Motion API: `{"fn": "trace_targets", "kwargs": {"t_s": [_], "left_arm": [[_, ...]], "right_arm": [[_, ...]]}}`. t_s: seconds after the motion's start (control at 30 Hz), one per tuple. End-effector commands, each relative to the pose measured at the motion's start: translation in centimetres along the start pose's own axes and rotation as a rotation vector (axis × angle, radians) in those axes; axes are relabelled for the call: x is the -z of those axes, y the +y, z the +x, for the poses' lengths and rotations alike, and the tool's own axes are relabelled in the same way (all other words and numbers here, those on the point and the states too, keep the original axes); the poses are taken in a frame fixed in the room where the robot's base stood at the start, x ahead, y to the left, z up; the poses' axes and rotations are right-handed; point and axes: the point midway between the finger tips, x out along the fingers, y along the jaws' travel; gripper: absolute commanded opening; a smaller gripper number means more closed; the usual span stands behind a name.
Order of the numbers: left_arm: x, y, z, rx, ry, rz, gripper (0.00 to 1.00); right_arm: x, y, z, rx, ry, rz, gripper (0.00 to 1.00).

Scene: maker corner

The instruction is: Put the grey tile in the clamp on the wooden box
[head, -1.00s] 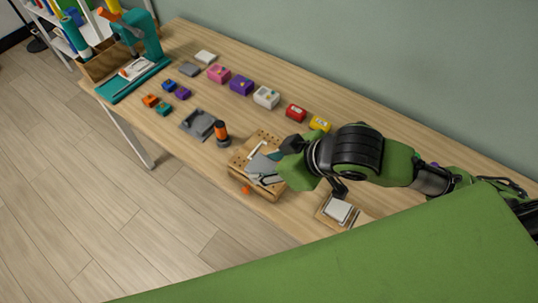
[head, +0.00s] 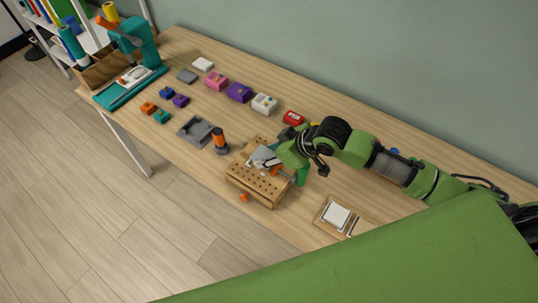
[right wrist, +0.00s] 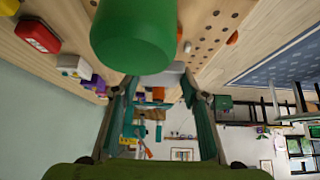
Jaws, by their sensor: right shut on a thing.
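The wooden box (head: 253,185), with rows of holes in its top, stands at the table's front edge in the head view. My right gripper (head: 279,161) is over its back right part. It is shut on a flat grey piece, which looks like the grey tile (head: 262,155). In the right wrist view a pale grey piece (right wrist: 171,75) shows between the teal fingertips. An orange and grey part beside the gripper (head: 273,169) may belong to the clamp; the arm covers much of it. I cannot tell whether the tile touches the clamp. My left gripper is not in view.
A black and orange tool (head: 221,139) stands left of the box, beside a grey tray (head: 200,133). A wooden holder with a white tile (head: 336,216) lies right. Coloured boxes, such as the red one (head: 293,118), line the back. A teal press (head: 143,52) stands far left.

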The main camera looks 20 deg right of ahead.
Motion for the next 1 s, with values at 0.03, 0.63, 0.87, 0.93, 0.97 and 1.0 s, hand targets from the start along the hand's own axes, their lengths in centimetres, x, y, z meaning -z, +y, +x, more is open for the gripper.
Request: {"fn": "trace_targets", "kwargs": {"t_s": [0.03,0.63,0.87,0.93,0.97,1.0], "left_arm": [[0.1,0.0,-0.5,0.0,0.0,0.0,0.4],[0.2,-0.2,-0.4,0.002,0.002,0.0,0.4],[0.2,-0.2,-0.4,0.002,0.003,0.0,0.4],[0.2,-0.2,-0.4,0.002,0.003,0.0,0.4],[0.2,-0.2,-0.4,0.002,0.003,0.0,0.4],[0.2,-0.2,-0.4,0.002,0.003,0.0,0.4]], "right_arm": [[-0.3,0.0,0.3,0.001,-0.001,0.002,0.16],[-1.3,0.0,1.7,-0.001,0.002,0.0,0.16],[-1.6,0.0,2.0,-0.001,0.002,-0.001,0.16],[-1.6,0.0,2.0,-0.001,0.002,-0.001,0.51],[-1.6,0.0,2.0,-0.001,0.002,-0.001,0.58],[-1.6,0.0,2.0,-0.001,0.002,-0.001,0.58]]}}
